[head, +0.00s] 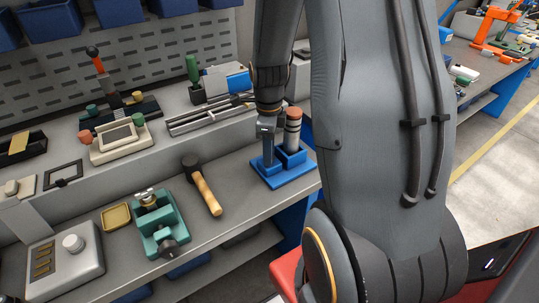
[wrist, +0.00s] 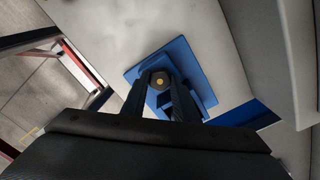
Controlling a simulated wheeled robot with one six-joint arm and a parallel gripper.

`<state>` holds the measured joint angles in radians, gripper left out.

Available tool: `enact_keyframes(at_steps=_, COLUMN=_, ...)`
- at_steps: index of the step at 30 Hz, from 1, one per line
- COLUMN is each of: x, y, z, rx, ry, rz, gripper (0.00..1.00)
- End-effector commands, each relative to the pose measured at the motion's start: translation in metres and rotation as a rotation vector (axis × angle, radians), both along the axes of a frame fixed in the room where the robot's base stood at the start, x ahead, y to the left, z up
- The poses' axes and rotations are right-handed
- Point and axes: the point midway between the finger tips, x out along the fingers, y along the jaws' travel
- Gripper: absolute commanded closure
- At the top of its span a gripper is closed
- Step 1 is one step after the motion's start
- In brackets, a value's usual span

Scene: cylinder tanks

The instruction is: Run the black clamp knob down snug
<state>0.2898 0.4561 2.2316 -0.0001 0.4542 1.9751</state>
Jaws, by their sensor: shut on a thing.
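A green clamp fixture (head: 158,222) stands on the bench in the head view, with a black knob (head: 168,247) at its front end. My gripper (head: 267,132) is well to the right of it, pointing down over a blue two-socket holder (head: 283,181). The wrist view shows its two dark fingers (wrist: 160,92) closed about a dark round piece with a brass-coloured centre (wrist: 159,81), at the blue holder (wrist: 200,75). The piece's lower part is hidden, so I cannot tell whether it is seated. A banded cylinder with a reddish top (head: 292,128) stands in the other socket.
A mallet with a wooden handle (head: 205,188) lies between the clamp fixture and the holder. A yellow tray (head: 116,217) and a grey box with a knob (head: 65,262) are at the left. Long metal bars (head: 210,115) lie behind on the raised shelf.

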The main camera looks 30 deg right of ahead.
Motion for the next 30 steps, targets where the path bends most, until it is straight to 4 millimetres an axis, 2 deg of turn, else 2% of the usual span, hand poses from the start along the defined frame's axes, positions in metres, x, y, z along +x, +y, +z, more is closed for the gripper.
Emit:
enact_keyframes(at_steps=2, x=0.0, y=0.0, z=0.002, rx=0.0, ry=-0.001, rz=-0.071, gripper=0.91)
enact_keyframes(at_steps=3, x=0.001, y=0.0, z=0.001, rx=-0.001, ry=-0.002, rz=-0.082, gripper=0.7)
enact_keyframes(at_steps=4, x=0.001, y=0.0, z=0.001, rx=-0.001, ry=-0.002, rz=-0.08, gripper=0.65)
enact_keyframes(at_steps=16, x=0.0, y=0.0, z=0.004, rx=-0.001, ry=-0.001, rz=-0.077, gripper=0.65)
enact_keyframes(at_steps=30, x=0.0, y=0.0, z=0.037, rx=0.0, ry=-0.001, rz=-0.076, gripper=0.65)
